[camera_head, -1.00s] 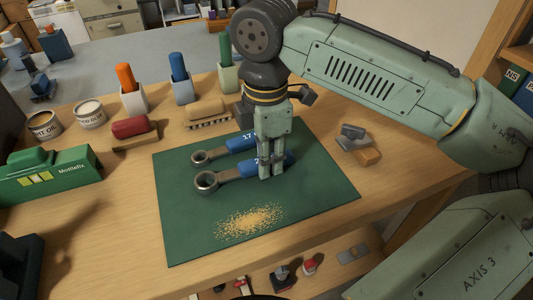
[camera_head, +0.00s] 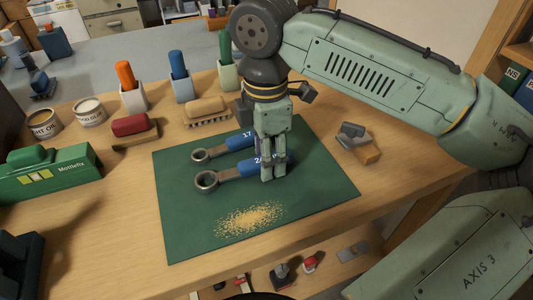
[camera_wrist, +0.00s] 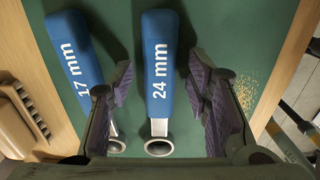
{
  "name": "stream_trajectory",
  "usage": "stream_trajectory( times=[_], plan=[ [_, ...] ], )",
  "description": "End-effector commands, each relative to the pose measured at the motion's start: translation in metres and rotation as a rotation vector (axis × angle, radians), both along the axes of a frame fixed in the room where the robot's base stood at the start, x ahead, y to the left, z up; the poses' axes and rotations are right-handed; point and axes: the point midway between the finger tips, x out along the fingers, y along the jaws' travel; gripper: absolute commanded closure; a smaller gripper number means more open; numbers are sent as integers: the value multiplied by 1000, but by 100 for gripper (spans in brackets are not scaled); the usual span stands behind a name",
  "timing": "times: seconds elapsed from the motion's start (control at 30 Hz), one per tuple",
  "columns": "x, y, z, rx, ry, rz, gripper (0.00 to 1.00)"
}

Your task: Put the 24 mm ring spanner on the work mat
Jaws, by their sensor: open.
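The 24 mm ring spanner has a steel ring and shank and a blue handle; it lies on the green work mat (camera_head: 320,195), its shank (camera_head: 232,174) pointing left in the head view. In the wrist view its blue handle (camera_wrist: 160,65) reads "24 mm". My gripper (camera_head: 273,172) is open, low over the blue handle. In the wrist view its fingers (camera_wrist: 165,95) stand apart on either side of the handle, without visible contact. The fingers hide part of the handle in the head view. A 17 mm ring spanner (camera_head: 218,151) lies beside it on the mat.
A patch of yellowish shavings (camera_head: 249,218) lies on the mat's front. A wooden-handled tool (camera_head: 359,145) lies right of the mat. A brush (camera_head: 207,111), red-topped block (camera_head: 132,128), tins and cups stand behind and left. The mat's right part is clear.

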Motion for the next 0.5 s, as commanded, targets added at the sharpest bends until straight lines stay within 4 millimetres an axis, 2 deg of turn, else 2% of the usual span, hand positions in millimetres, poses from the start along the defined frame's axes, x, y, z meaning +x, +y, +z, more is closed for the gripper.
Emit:
stream_trajectory(
  times=[0.5],
  plan=[
    [0, 1, 102, -1, -1, -2, 55]
  ],
)
